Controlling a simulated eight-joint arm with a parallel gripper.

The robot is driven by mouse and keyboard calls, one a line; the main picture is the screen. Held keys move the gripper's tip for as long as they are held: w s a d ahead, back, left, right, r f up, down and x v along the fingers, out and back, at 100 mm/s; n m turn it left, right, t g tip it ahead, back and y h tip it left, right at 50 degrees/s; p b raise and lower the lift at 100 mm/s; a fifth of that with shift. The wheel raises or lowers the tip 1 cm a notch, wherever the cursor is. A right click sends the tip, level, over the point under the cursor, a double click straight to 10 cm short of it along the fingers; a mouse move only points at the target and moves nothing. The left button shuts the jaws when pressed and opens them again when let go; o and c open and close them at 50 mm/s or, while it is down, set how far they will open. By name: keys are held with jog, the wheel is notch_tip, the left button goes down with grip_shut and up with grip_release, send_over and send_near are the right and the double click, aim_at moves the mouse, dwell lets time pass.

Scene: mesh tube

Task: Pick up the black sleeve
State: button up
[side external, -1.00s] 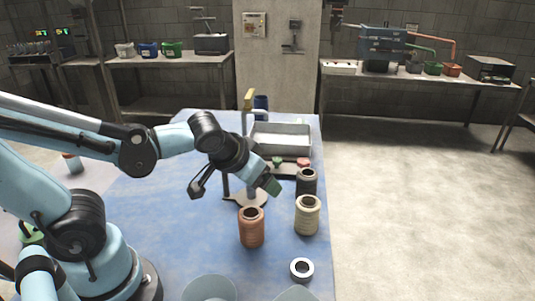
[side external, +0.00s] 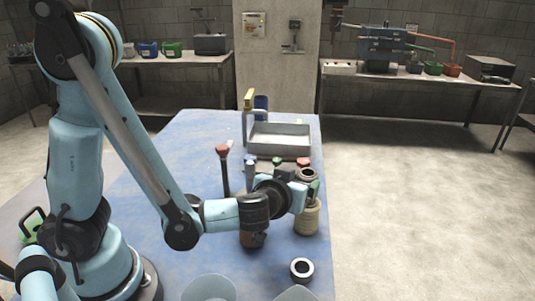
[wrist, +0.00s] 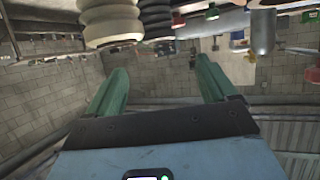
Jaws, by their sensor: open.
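The black sleeve (side external: 307,173) stands on the blue table behind the cream spool; mostly its top rim shows, with my gripper in front of its lower part. In the wrist view the dark sleeve (wrist: 154,14) shows at the top edge, cut off by the frame, beyond the space between my fingers. My gripper (side external: 312,189) is low at the black sleeve and the cream spool; contact cannot be told. In the wrist view its green fingers (wrist: 162,82) are wide apart with nothing between them.
The cream spool (side external: 306,221) stands just in front of the black sleeve. A brown spool (side external: 251,240) is partly hidden behind my wrist. A pale ring (side external: 301,269) lies near the front. A metal tray (side external: 279,150) and a red-topped post (side external: 223,152) stand farther back.

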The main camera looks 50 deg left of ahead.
aim_at(310, 171)
jog(key=x, duration=1)
jog(key=shift+w+f, duration=0.15)
jog(key=shift+w, duration=0.05)
jog(key=c, duration=1.2)
